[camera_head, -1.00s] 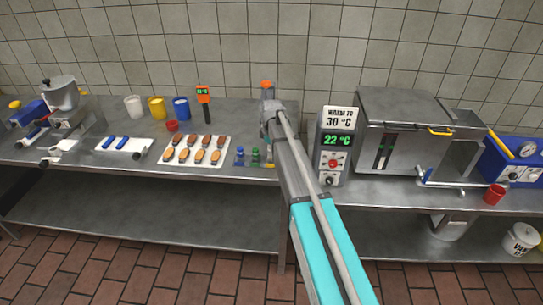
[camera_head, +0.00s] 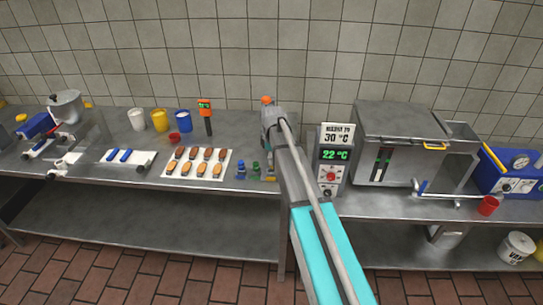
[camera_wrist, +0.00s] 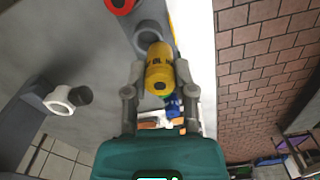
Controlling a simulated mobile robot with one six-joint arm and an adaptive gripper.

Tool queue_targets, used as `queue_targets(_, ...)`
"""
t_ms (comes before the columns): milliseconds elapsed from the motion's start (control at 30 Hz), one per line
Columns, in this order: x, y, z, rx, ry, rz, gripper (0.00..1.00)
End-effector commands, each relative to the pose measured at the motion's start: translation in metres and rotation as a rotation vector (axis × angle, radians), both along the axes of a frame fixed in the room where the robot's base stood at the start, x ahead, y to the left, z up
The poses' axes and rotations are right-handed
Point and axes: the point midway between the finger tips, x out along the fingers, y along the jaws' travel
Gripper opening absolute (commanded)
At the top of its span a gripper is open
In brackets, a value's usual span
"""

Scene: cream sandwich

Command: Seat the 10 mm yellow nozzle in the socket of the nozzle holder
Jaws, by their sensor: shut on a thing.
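In the wrist view the yellow nozzle (camera_wrist: 160,62) sits between the two grey fingers of my gripper (camera_wrist: 160,82), which is shut on it. Dark lettering shows on its side. In the wrist view a blue shape (camera_wrist: 173,105) shows just below the held nozzle.
Left of the nozzles lies a white tray (camera_head: 225,170) of filled biscuits. Behind it stand an orange-topped thermometer (camera_head: 206,112), cups and a small red cup (camera_head: 174,137). To the right, a control box (camera_head: 331,165) reads 22 °C beside a large steel machine (camera_head: 401,131).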

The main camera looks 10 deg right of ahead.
Motion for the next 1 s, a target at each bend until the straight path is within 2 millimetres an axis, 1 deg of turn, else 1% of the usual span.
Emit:
queue_targets(33, -0.008, 0.000, 0.013, 0.000, 0.000, 0.000, 0.00)
queue_targets(300, -0.035, 0.001, 0.044, 0.000, 0.000, 0.000, 0.00)
queue_targets(400, -0.060, 0.001, 0.053, 0.000, 0.000, 0.000, 0.00)
queue_targets(500, -0.079, 0.001, 0.060, 0.000, 0.000, 0.000, 0.00)
queue_targets(700, -0.106, 0.002, 0.071, 0.000, 0.000, 0.000, 0.00)
queue_targets(833, -0.115, 0.002, 0.075, 0.000, 0.000, 0.000, 0.00)
queue_targets(1000, -0.121, 0.002, 0.077, 0.000, 0.000, 0.000, 0.00)
